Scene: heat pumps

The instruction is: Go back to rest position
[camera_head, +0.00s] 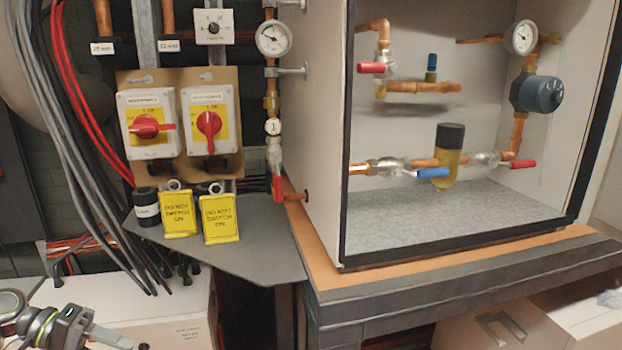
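My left gripper (115,338) shows at the bottom left corner, low and away from the switches, in front of a white box. Its fingers are small and partly cut off by the frame edge, so I cannot tell whether they are open or shut. No object is clearly seen in it. My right gripper and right arm are not in view.
A left rotary switch (147,124) has its red handle horizontal; the right switch (208,121) has its handle vertical. Two yellow "do not switch on" tags (178,214) (220,219) stand on a dark shelf (262,245). An open cabinet (430,222) with copper pipes stands right.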

